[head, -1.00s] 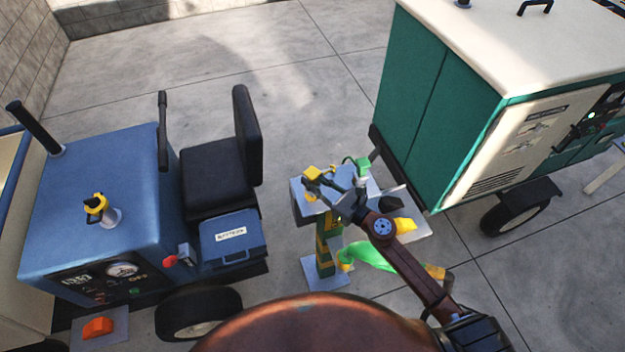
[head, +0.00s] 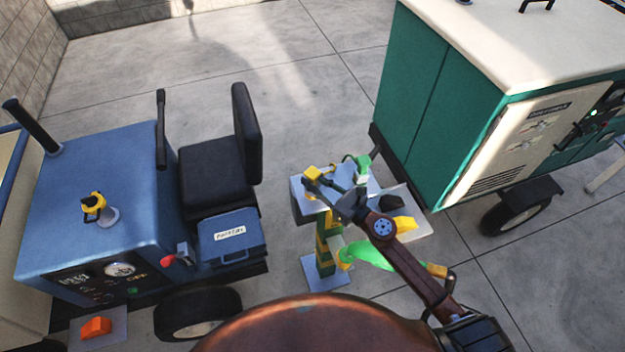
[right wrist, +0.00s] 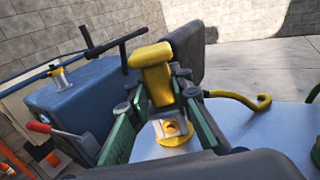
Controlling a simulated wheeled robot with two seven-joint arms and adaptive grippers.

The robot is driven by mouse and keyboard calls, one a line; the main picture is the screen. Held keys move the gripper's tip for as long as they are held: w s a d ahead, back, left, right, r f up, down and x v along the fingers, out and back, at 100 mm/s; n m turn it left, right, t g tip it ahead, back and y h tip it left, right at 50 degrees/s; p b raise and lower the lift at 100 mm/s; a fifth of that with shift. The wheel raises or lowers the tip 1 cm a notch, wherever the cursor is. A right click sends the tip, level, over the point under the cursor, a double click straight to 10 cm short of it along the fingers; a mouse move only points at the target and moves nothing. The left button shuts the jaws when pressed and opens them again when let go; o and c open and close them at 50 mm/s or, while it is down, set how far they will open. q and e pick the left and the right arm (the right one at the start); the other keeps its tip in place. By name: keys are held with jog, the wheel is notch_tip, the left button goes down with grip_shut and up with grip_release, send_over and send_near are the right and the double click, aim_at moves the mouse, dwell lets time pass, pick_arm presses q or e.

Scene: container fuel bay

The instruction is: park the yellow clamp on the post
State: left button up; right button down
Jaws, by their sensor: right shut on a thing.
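The yellow clamp (head: 312,173) is at the tip of my right gripper (head: 328,186), over the small grey-topped stand. In the right wrist view the yellow clamp (right wrist: 153,66) stands up between the green-sided fingers of my right gripper (right wrist: 155,100), which is shut on it. A pale block with a hole (right wrist: 170,129) on a yellow disc shows just below the clamp, and it looks like the post. I cannot tell whether clamp and post touch. My left gripper is not in view.
A green clamp (head: 358,162) stands on the stand top (head: 300,190), right of my gripper. A tray with black and yellow pieces (head: 404,224) is close by. A blue tractor (head: 95,190) is on the left, a green and cream generator (head: 430,110) on the right.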

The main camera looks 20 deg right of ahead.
jog(key=c, duration=1.7)
grip_release()
jog(key=shift+o, duration=0.2)
jog(key=v, duration=1.2)
jog(key=shift+a, duration=0.1)
